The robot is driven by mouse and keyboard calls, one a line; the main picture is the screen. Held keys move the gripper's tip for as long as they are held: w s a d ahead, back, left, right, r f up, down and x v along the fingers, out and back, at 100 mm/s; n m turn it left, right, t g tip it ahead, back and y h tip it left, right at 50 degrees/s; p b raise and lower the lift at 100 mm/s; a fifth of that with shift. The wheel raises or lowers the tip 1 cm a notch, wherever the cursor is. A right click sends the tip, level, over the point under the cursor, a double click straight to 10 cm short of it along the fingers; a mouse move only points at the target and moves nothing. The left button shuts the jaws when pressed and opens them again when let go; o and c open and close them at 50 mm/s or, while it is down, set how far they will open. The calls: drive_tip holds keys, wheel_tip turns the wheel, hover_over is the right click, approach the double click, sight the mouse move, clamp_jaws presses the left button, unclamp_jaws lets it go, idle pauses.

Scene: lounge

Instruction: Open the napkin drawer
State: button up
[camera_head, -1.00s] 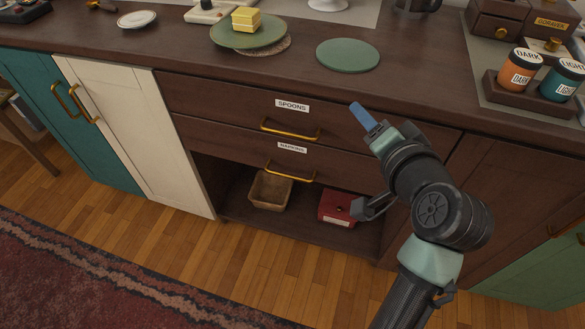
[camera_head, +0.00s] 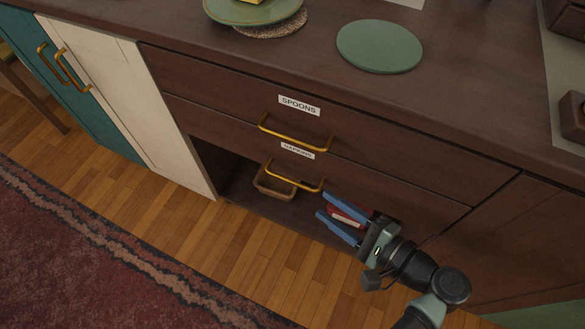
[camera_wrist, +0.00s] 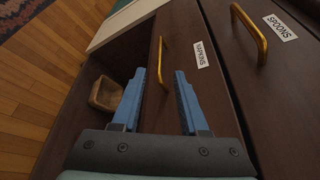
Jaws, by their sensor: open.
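The napkin drawer (camera_head: 350,172) is the lower of two dark wooden drawers, and its front is flush with the cabinet. Its white NAPKINS label (camera_head: 298,150) sits partly behind the brass handle of the upper drawer. The napkin drawer's brass handle (camera_head: 295,182) also shows in the wrist view (camera_wrist: 162,62). My gripper (camera_head: 325,205) is open and empty, with blue fingers pointing left toward the handle. In the head view it is just right of and below the handle. In the wrist view the handle is ahead, between the lines of the two fingers, and apart from them.
The SPOONS drawer (camera_head: 240,85) is above, with its own brass handle (camera_head: 295,138). An open shelf below holds a brown basket (camera_head: 275,187) and a red box (camera_head: 345,214) behind my fingers. A green round mat (camera_head: 379,46) lies on the counter. The wooden floor in front is clear.

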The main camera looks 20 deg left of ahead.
sight(288, 179)
drive_tip(key=b+x, duration=0.3)
drive_tip(key=x, duration=0.9)
drive_tip(key=shift+s, duration=0.15)
drive_tip(key=shift+d, duration=0.1)
clamp_jaws()
idle(0.8)
